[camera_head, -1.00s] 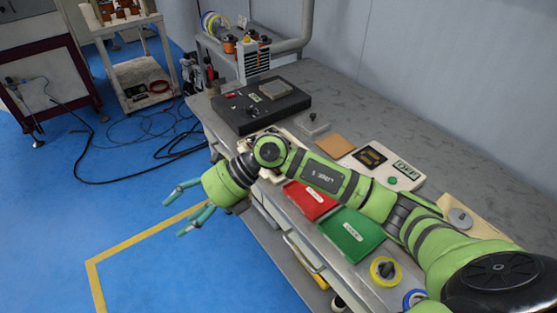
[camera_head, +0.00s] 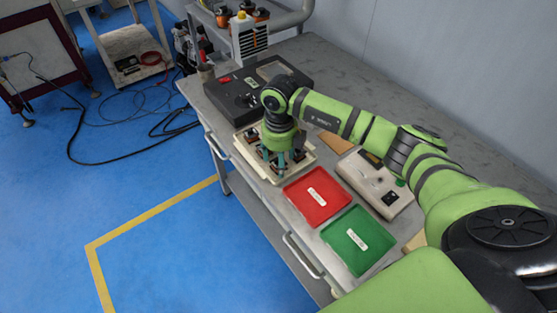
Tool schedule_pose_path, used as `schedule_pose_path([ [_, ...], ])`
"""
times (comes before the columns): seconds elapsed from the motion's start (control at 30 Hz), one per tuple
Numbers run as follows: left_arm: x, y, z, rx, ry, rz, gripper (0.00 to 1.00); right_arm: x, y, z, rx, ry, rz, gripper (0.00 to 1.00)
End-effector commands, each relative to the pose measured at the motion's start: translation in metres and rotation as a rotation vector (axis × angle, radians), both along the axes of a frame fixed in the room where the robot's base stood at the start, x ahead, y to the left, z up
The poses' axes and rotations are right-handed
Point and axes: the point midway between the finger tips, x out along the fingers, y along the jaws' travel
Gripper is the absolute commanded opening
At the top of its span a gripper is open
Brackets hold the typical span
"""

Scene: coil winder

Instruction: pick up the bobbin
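A cream tray (camera_head: 268,176) on the workbench holds several small dark and copper-coloured bobbins; one bobbin (camera_head: 252,136) shows at its left corner. My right gripper (camera_head: 283,160) points down over the middle of this tray, its teal fingers apart among the bobbins. The fingers and palm hide what is directly beneath, so I cannot tell whether a bobbin stands between them. My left gripper is not in view.
A red tray (camera_head: 309,211) and a green tray (camera_head: 346,255) lie nearer along the bench's front edge. A black box (camera_head: 229,100) stands behind the bobbin tray. A cream device (camera_head: 372,190) sits right of the red tray.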

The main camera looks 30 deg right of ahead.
Motion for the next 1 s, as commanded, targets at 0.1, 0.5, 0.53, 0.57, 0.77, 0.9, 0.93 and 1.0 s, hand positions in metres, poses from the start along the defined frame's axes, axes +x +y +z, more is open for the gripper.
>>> schedule_pose_path([
  [0.1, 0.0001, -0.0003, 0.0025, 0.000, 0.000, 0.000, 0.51, -0.0006, 0.0006, -0.0082, 0.002, 0.001, 0.001, 0.65],
  [0.5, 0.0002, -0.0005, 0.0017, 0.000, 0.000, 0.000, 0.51, -0.0003, 0.0004, -0.0095, 0.001, 0.000, 0.001, 0.09],
  [0.53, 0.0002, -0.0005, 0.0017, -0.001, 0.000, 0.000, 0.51, -0.0004, 0.0004, -0.0096, 0.001, 0.000, 0.001, 0.09],
  [0.57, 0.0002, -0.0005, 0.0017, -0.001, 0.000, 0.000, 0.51, -0.0005, 0.0003, -0.0097, 0.001, 0.000, 0.001, 0.09],
  [0.77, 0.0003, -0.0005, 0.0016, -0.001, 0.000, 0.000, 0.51, -0.0009, 0.0003, -0.0099, 0.002, 0.002, 0.001, 0.09],
  [0.9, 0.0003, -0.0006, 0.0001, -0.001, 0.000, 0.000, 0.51, -0.0007, 0.0002, -0.0073, 0.001, 0.002, 0.001, 0.09],
  [0.93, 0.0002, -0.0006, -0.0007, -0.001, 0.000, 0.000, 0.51, -0.0004, 0.0001, -0.0057, 0.001, 0.001, 0.001, 0.09],
  [1.0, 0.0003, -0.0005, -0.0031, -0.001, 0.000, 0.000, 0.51, 0.0004, 0.0001, -0.0003, 0.001, -0.002, 0.002, 0.09],
])
